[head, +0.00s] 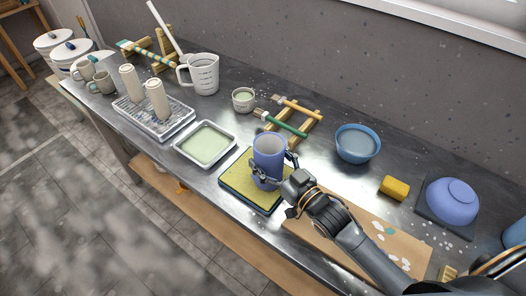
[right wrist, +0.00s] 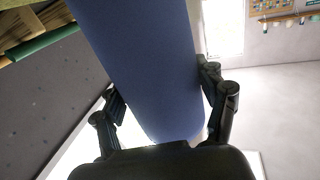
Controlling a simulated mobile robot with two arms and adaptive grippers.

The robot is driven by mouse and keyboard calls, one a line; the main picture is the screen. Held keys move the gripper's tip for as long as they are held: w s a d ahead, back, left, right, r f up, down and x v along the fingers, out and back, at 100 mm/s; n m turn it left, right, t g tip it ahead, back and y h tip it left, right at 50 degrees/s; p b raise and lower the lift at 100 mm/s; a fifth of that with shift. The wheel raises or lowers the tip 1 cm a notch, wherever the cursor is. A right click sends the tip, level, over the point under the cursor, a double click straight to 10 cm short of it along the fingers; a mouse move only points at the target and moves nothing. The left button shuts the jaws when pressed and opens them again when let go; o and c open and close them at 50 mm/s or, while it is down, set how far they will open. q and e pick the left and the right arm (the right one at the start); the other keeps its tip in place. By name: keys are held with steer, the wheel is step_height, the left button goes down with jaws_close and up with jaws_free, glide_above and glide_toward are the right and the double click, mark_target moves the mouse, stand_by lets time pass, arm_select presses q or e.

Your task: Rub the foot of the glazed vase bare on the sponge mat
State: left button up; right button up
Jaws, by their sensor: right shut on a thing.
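The blue glazed vase (head: 269,155) stands roughly upright over the yellow-green sponge mat (head: 238,184). My right gripper (head: 272,177) is shut around the lower part of the vase. In the right wrist view the vase (right wrist: 145,65) fills the space between the two fingers of my right gripper (right wrist: 160,105). The foot of the vase is hidden behind the gripper, so I cannot tell whether it touches the mat. My left gripper does not show in either view.
A tray of pale green glaze (head: 207,143) lies left of the mat. Brushes rest on a wooden rack (head: 292,125) behind it. A blue bowl of liquid (head: 357,144), a yellow sponge (head: 394,188) and an upturned blue bowl (head: 452,202) stand to the right. A board (head: 385,232) lies under my arm.

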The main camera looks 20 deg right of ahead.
mark_target(270, 144)
steer(key=shift+w+a, duration=2.1)
steer(key=shift+w, duration=0.6)
steer(key=shift+s+d+p, duration=0.8)
steer(key=shift+s+d, duration=0.3)
steer(key=shift+s, duration=0.3)
steer(key=shift+s+d+p, duration=0.75)
steer(key=shift+s+d, duration=0.35)
steer(key=shift+s, duration=0.3)
step_height(270, 144, up, 8)
steer(key=p, duration=0.7)
steer(key=shift+r+p, duration=0.15)
steer(key=shift+p, duration=0.25)
